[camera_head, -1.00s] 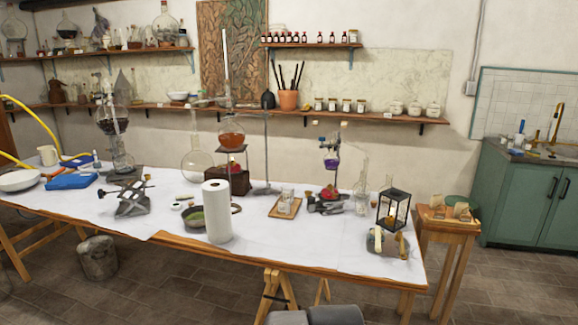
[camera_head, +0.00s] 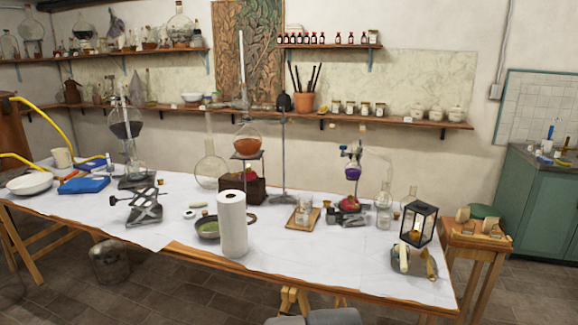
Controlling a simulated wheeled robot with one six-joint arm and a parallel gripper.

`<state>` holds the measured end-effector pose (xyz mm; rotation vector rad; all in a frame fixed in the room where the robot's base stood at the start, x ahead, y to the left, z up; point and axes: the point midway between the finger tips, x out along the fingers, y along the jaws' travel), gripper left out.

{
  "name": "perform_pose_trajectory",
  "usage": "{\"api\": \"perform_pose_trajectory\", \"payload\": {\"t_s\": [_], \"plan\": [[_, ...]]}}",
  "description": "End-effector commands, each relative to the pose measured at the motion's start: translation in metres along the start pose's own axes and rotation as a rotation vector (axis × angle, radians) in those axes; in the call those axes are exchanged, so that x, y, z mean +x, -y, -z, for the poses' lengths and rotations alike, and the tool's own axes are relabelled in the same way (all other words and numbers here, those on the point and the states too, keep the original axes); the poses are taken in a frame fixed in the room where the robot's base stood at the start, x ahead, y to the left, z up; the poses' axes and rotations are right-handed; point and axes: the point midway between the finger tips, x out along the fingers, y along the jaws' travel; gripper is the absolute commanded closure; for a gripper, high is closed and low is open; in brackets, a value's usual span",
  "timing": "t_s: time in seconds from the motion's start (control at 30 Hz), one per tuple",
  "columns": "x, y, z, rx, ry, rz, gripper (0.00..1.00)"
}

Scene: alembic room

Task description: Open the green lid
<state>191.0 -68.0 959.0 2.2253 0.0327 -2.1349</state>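I see no clearly recognisable green lid. A round dark green thing (camera_head: 482,211) lies at the back of the small wooden stool at the right; it is partly hidden by pale items, and I cannot tell whether it is a lid. A dark bowl (camera_head: 207,228) with green contents stands on the long table, left of the paper roll, without a visible lid. My gripper is not in view. Only grey rounded parts, likely mine, show at the bottom edge.
The long white-covered table (camera_head: 310,262) spans the view, crowded with glassware. A paper roll (camera_head: 232,224) and a black lantern (camera_head: 418,224) stand near its front edge. Wooden trestle legs show below. A green cabinet (camera_head: 540,205) is at the far right. Brown floor lies in front.

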Motion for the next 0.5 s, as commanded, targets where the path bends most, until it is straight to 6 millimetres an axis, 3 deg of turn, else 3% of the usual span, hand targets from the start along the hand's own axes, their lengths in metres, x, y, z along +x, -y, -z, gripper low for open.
{"api": "perform_pose_trajectory", "payload": {"t_s": [0.2,0.5], "plan": [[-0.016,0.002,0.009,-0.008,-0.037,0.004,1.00],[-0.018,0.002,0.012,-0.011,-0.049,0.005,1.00]]}}
